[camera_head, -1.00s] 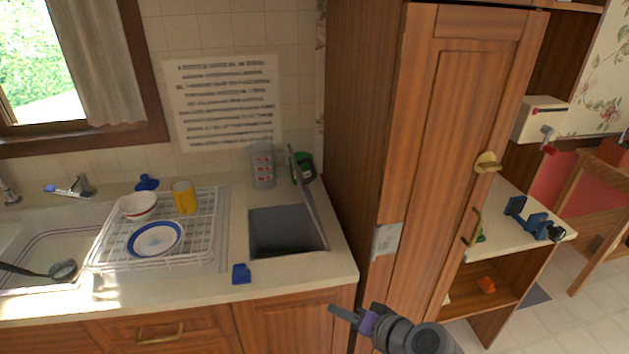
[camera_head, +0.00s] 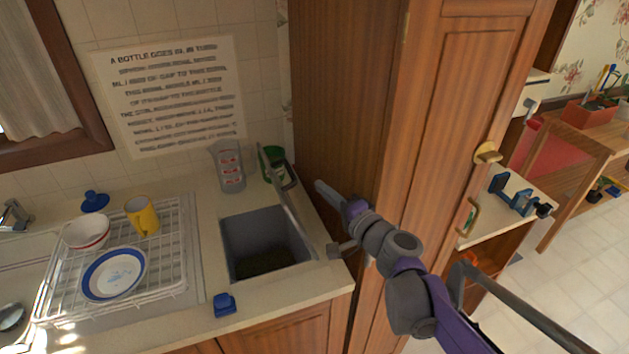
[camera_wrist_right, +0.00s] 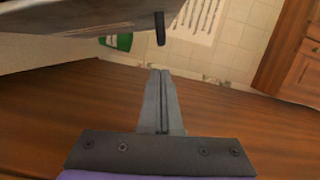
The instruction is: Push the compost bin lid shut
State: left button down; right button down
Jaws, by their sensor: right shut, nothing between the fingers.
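The compost bin is a grey recessed box (camera_head: 262,243) in the counter, with dark contents at its bottom. Its lid (camera_head: 290,207) stands open, tilted up along the bin's right side, near the tall cabinet. My right gripper (camera_head: 322,188) is shut and empty, just to the right of the raised lid, between it and the cabinet. In the right wrist view its closed fingers (camera_wrist_right: 161,75) point ahead, and a grey panel that looks like the lid (camera_wrist_right: 70,40) fills the upper left. I cannot tell whether they touch. My left gripper is not in view.
The tall wooden cabinet (camera_head: 350,90) stands close on the right of the lid. A green container (camera_head: 272,160) and a clear measuring jug (camera_head: 228,168) stand behind the bin. A dish rack (camera_head: 185,270) is on the left, and a small blue object (camera_head: 224,304) lies in front.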

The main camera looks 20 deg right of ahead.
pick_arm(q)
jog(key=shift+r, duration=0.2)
pick_arm(e)
jog(key=x, duration=0.8)
jog(key=shift+w, duration=0.2)
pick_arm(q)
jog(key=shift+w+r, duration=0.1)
pick_arm(e)
jog(key=shift+a, duration=0.2)
